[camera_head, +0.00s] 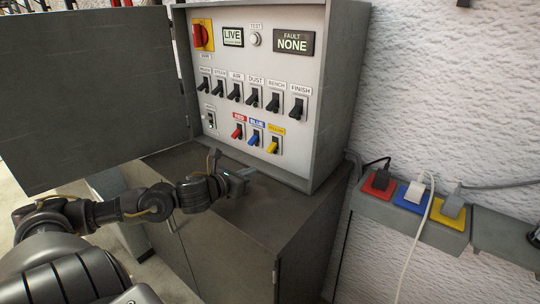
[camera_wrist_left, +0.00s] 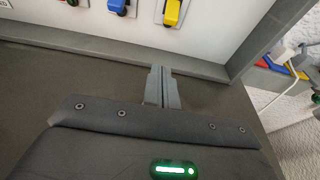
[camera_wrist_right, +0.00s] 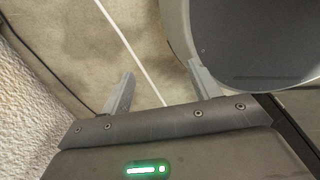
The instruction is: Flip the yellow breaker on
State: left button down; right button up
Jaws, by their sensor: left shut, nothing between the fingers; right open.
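The yellow breaker (camera_head: 273,146) is the rightmost of three coloured switches in the panel's bottom row, and its lever points downward. It also shows at the top of the left wrist view (camera_wrist_left: 173,12). My left gripper (camera_head: 243,174) is shut and empty, in front of the panel and below the yellow breaker, apart from it. In the left wrist view its fingertips (camera_wrist_left: 162,72) point toward the panel's lower edge. My right gripper (camera_wrist_right: 160,70) is open and empty, seen only in the right wrist view.
The blue breaker (camera_head: 254,138) and red breaker (camera_head: 237,132) sit left of the yellow one. A row of black breakers (camera_head: 252,98) is above. The open door (camera_head: 85,95) stands left. A cabinet top (camera_head: 285,205) and wall sockets (camera_head: 410,195) are nearby.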

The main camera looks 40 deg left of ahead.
aim_at(275, 160)
pick_arm(q)
jog(key=shift+s+d+r, duration=0.1)
jog(key=shift+s+r, duration=0.05)
jog(key=shift+s, duration=0.05)
jog(key=shift+r+p+x, duration=0.2)
jog(key=shift+p+x, duration=0.1)
jog(key=shift+x, duration=0.55)
jog(key=p+x, duration=0.3)
jog(key=x, duration=0.5)
jog(key=shift+w, duration=0.35)
jog(key=s+r+p, duration=0.1)
jog(key=r+p, duration=0.1)
jog(key=shift+s+r+p, duration=0.35)
jog(key=shift+s+r, duration=0.2)
pick_arm(e)
notch_tip(275, 160, up, 6)
jog(key=s, duration=0.2)
jog(key=shift+r, duration=0.2)
jog(key=shift+w, duration=0.15)
